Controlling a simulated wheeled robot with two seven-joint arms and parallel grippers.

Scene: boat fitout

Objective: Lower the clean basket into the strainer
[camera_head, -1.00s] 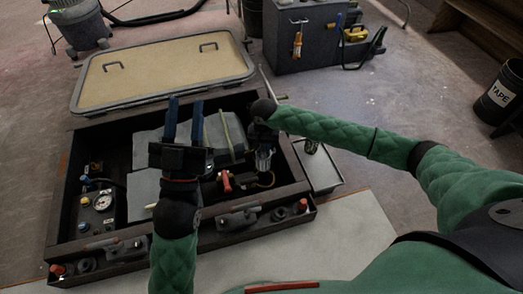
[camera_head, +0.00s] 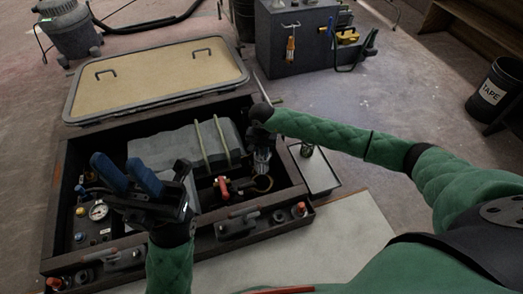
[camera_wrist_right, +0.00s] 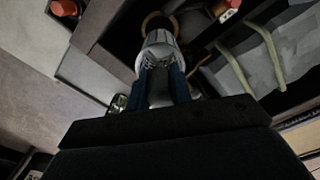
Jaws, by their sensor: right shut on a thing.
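My right gripper (camera_head: 261,132) is over the right part of the open bilge box. In the right wrist view, its blue fingers (camera_wrist_right: 164,72) are shut on the basket (camera_wrist_right: 162,60), of which only a small grey mesh part shows between the tips. The clear strainer (camera_head: 262,160) stands directly below the gripper; its pale body also shows past the fingertips in the right wrist view (camera_wrist_right: 160,38). How deep the basket sits in the strainer I cannot tell. My left gripper (camera_head: 116,162) is open and empty over the left part of the box, near a gauge.
A second mesh basket (camera_head: 307,149) stands in a tray (camera_head: 318,178) right of the box. A red-handled valve (camera_head: 223,187) and a grey tank (camera_head: 180,148) with straps lie left of the strainer. The hatch lid (camera_head: 155,75) lies behind the box.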

